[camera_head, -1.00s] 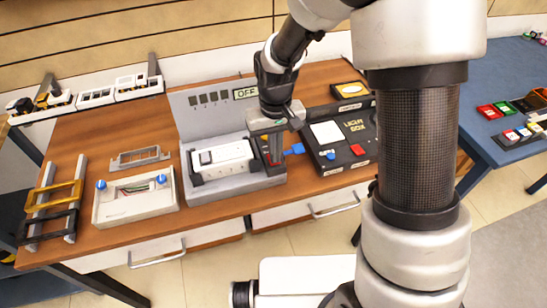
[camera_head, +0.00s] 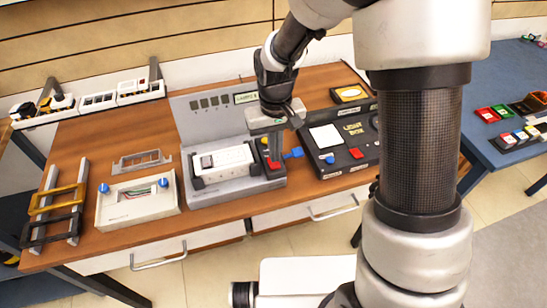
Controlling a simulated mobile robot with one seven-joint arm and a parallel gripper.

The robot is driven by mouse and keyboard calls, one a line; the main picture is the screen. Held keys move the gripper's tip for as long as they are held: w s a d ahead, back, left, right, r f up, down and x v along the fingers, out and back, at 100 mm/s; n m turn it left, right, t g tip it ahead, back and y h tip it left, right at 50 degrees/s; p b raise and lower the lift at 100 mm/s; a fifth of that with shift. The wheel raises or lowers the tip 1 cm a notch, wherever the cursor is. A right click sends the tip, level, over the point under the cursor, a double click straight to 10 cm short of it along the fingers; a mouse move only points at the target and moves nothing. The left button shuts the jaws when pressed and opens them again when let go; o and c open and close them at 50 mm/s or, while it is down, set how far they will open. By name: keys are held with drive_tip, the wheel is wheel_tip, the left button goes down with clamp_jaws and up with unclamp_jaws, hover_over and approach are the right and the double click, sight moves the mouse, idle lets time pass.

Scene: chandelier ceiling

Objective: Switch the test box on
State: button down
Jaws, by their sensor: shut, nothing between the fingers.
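The test box (camera_head: 232,190) is a grey unit on the wooden bench, with an upright grey back panel (camera_head: 205,122). Its small display (camera_head: 246,97) shows lettering too small to read surely, seemingly beginning "LIGHTS". A white module (camera_head: 222,160) lies in its cradle. My gripper (camera_head: 274,160) is shut and empty, pointing down over the dark control strip at the box's right end. Its fingertips are at a red part (camera_head: 273,165) there; I cannot tell whether they touch. The gripper hides much of the strip. A blue lever (camera_head: 293,153) sticks out to the right.
A black light box (camera_head: 340,150) with a red button and a blue knob stands close right. Bare wood shows at the bench's back left.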

drive_tip(key=shift+r+p, duration=1.3)
drive_tip(key=shift+r, duration=0.85)
wheel_tip(320, 180, up, 18)
drive_tip(key=m+t+p, duration=0.2)
drive_tip(key=t+p, duration=0.1)
hover_over(276, 166)
drive_tip(key=s+d, duration=0.6)
drive_tip(key=d, duration=0.1)
drive_tip(key=s+d+r+m+t+p, duration=0.1)
drive_tip(key=s+d+r+t+p, duration=0.1)
drive_tip(key=s+d+r, duration=0.3)
drive_tip(key=s+r, duration=0.4)
drive_tip(key=s, duration=0.1)
drive_tip(key=shift+s+d+r+t+p, duration=0.15)
drive_tip(key=shift+s+t+p, duration=0.1)
drive_tip(key=shift+t+p, duration=0.05)
